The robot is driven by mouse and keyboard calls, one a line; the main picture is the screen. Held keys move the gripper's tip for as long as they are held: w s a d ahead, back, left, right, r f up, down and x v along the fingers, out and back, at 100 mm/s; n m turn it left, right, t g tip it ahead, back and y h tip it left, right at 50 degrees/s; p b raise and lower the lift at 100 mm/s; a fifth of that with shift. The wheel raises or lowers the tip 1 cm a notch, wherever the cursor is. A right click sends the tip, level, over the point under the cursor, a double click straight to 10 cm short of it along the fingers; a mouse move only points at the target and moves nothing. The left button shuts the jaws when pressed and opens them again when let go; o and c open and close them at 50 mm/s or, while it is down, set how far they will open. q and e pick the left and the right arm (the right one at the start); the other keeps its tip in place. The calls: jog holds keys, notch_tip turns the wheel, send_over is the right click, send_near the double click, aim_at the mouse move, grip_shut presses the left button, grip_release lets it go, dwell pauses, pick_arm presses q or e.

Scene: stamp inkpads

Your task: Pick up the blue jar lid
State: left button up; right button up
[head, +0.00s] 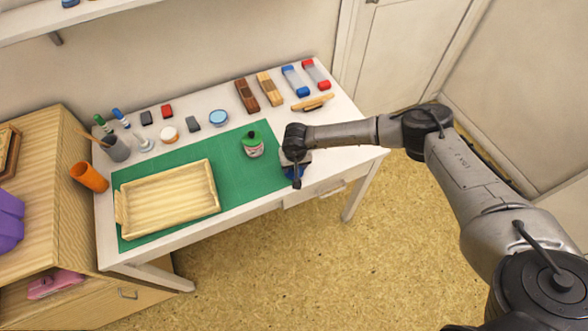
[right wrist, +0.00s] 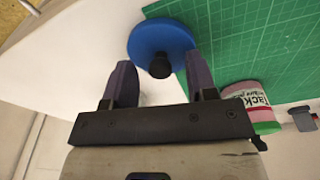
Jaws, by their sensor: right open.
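The blue jar lid (right wrist: 165,38) is a round blue disc with a black knob (right wrist: 160,66), lying at the edge of the green mat in the right wrist view. In the head view the lid (head: 289,174) is mostly hidden under my right gripper. My right gripper (right wrist: 160,62) is open and empty, its two fingers on either side of the knob in the wrist picture. I cannot tell how far above the lid the fingertips are. In the head view my right gripper (head: 297,176) is at the front edge of the table. My left gripper is in neither view.
A labelled jar with a green top (head: 253,146) stands on the green mat (head: 232,178), close left of my right gripper. A wooden tray (head: 216,194) lies farther left. Inkpads, stamps and cups line the back and left of the white table (head: 340,130).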

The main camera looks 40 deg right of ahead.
jog(key=shift+c, duration=0.5)
grip_shut()
